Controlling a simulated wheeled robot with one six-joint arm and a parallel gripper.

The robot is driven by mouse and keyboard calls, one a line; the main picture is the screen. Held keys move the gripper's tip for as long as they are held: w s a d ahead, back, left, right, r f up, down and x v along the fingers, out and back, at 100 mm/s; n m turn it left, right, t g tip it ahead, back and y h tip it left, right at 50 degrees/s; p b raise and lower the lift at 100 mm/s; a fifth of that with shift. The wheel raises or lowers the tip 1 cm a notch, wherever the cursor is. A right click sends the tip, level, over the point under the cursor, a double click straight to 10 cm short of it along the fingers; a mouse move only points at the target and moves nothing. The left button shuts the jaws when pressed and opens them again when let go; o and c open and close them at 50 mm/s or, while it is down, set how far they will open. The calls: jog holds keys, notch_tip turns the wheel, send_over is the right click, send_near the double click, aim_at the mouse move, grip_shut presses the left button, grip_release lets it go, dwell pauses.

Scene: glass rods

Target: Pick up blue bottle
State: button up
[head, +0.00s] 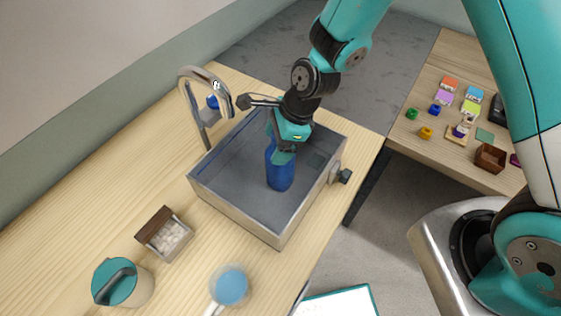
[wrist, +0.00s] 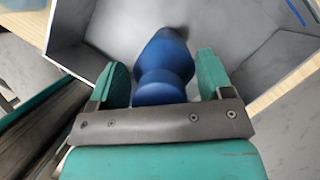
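The blue bottle (head: 280,175) stands inside the grey sink (head: 235,200), below my gripper (head: 284,150). In the wrist view the bottle (wrist: 165,68) lies between the two green fingers of my gripper (wrist: 162,82). In the head view my gripper hides the bottle's top.
A curved faucet (head: 205,95) rises at the sink's back left. A small box (head: 165,233), a teal-lidded jug (head: 120,283) and a blue-topped item (head: 230,285) stand on the counter in front. A side table (head: 455,155) holds small objects.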

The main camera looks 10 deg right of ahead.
grip_shut()
jog(key=shift+r, duration=0.1)
